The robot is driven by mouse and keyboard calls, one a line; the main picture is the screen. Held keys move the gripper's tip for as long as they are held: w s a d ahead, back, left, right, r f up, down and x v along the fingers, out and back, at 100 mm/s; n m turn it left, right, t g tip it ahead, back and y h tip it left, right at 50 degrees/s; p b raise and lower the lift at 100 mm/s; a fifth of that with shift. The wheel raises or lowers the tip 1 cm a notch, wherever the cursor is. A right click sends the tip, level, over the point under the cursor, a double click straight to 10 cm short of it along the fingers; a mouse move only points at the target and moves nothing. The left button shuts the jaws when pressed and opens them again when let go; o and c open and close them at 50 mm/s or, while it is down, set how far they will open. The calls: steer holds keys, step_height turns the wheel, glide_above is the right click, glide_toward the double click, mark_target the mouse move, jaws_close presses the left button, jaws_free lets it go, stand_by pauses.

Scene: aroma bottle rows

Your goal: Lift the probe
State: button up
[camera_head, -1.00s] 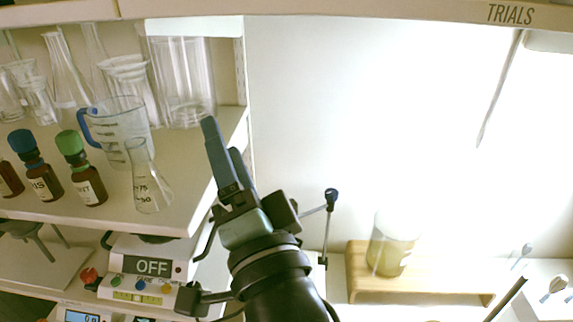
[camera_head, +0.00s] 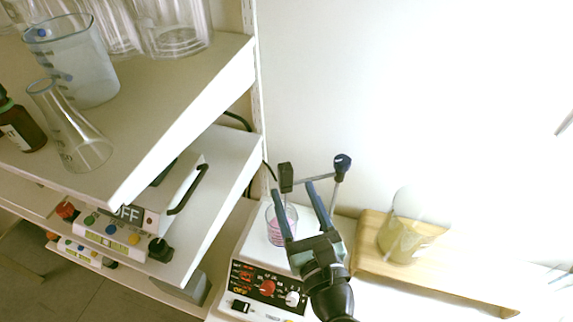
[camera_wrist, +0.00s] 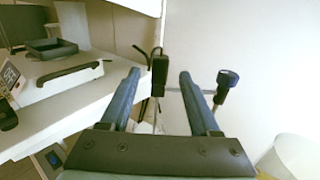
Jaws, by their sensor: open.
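The probe (camera_head: 286,178) has a black block-shaped head and is held upright by a thin arm on a stand (camera_head: 342,165) with a dark blue knob. Below it, a beaker (camera_head: 282,226) with pink contents stands on a hotplate stirrer (camera_head: 265,285); the probe's lower end is partly hidden. My gripper (camera_head: 294,189) is open and empty, its blue fingers pointing up toward the probe head. In the wrist view, the black probe head (camera_wrist: 159,72) appears between the fingertips (camera_wrist: 160,78), with the stand's knob (camera_wrist: 228,78) to the right. I cannot tell whether the fingers touch the probe.
A shelf (camera_head: 190,110) with glassware and a brown bottle (camera_head: 18,125) stands at the left, above a lower shelf with a device marked OFF (camera_head: 125,215). A wooden stand (camera_head: 440,275) with a yellowish beaker (camera_head: 402,240) is at the right. The wall behind is bare.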

mark_target(288, 176)
steer(key=x, duration=0.7)
steer(key=shift+w, duration=0.1)
jaws_close()
stand_by(1.2)
